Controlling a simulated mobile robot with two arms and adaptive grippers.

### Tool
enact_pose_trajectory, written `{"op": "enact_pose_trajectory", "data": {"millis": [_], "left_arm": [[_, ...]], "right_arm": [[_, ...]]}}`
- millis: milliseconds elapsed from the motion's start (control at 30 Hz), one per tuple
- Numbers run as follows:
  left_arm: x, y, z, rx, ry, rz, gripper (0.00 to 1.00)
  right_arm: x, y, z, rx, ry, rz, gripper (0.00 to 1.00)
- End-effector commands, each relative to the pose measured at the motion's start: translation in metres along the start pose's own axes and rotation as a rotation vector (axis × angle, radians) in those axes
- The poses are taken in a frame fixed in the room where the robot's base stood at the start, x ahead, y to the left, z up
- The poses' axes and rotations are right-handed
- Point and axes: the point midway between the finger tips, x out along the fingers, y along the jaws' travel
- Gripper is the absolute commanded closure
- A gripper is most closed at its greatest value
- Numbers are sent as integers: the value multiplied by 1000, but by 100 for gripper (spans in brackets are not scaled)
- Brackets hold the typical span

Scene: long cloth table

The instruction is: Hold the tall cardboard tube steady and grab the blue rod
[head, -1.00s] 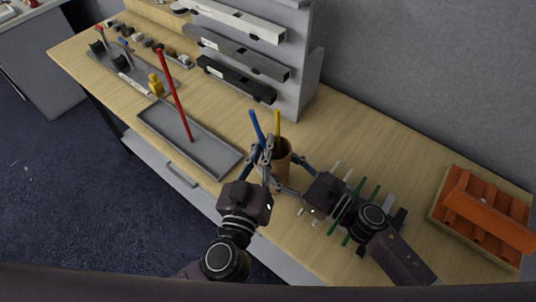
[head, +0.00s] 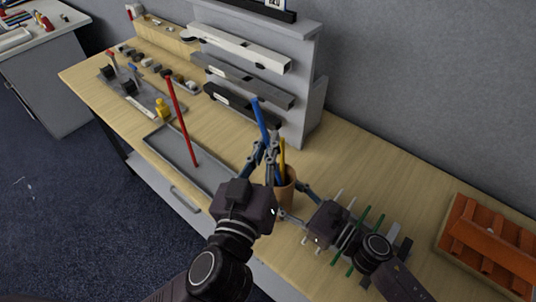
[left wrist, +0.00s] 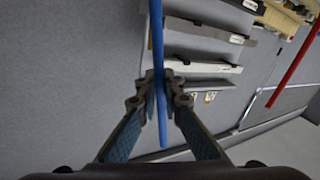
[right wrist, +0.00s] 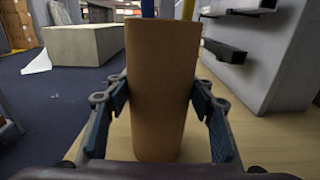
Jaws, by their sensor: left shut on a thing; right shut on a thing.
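The brown cardboard tube (head: 286,193) stands upright on the table; it fills the middle of the right wrist view (right wrist: 160,90). My right gripper (head: 296,204) is shut around the tube, one finger on each side. The blue rod (head: 260,119) is held in my left gripper (head: 262,153), above and left of the tube's mouth. The left wrist view shows the blue rod (left wrist: 157,45) between the closed fingertips. The rod's lower part shows at the tube's rim in the right wrist view (right wrist: 147,9); I cannot tell how deep it sits. A yellow rod (head: 282,155) stands in the tube.
A red rod (head: 181,115) stands in a grey tray (head: 222,183) to the left. A grey rack (head: 312,90) with several levels is behind. Green and white rods (head: 364,219) lie under my right arm. An orange bin (head: 490,245) sits at far right.

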Motion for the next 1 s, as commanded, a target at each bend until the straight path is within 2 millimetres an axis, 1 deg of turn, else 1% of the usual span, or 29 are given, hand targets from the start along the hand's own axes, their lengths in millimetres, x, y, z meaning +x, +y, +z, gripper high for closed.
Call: {"op": "enact_pose_trajectory", "data": {"millis": [267,300,467,500,733,833,967,1000], "left_arm": [[0,1,-3,0,-2,0,100],[0,1,-3,0,-2,0,100],[0,1,-3,0,-2,0,100],[0,1,-3,0,-2,0,100],[0,1,-3,0,-1,0,100],[0,1,-3,0,-1,0,100],[0,1,-3,0,-1,0,100],[0,1,-3,0,-1,0,100]], "right_arm": [[0,0,0,0,0,0,76],[0,0,0,0,0,0,50],[0,0,0,0,0,0,32],[0,0,0,0,0,0,30],[0,0,0,0,0,0,30],[-4,0,-1,1,1,-1,30],[-20,0,-1,1,3,-1,30],[-28,0,-2,1,4,-2,30]]}}
